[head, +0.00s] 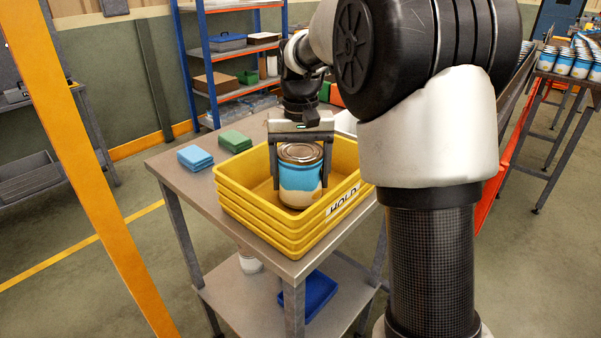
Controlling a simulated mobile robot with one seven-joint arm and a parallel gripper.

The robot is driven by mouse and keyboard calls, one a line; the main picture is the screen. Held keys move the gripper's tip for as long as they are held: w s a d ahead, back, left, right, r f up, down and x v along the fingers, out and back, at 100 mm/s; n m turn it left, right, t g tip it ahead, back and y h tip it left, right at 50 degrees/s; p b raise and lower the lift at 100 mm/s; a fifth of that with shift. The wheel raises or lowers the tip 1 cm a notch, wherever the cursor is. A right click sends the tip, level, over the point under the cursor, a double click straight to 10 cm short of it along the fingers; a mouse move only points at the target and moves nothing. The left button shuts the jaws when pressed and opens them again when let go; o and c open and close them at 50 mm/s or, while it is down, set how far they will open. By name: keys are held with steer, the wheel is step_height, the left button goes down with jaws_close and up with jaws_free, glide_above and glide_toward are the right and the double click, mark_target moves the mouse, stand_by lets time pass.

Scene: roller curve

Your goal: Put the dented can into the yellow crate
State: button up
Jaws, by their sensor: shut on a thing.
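The can (300,178) has a blue and cream label and a brown metal lid. It is upright between the fingers of my gripper (300,180), which is shut on it from above. The yellow crate (262,227), marked HOLD, stands on a metal table. The can is within the crate's outline, with its lower part below the rim line in this view. I cannot tell whether its base touches the crate floor. No dent shows on the side facing the camera.
Blue cloths (195,157) and green cloths (235,141) lie on the table (167,165) left of the crate. A blue tray (310,298) is on the lower shelf. An orange post (85,150) stands at left. More cans (562,62) stand at far right.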

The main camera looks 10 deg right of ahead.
steer(key=o, duration=1.3)
step_height(320, 180, up, 13)
steer(key=p, duration=1.1)
steer(key=shift+r+p, duration=0.1)
steer(key=shift+p, duration=0.3)
steer(key=w+d+p, duration=0.1)
steer(key=w+d, duration=0.1)
steer(key=w, duration=1.2)
steer(key=shift+r, duration=0.4)
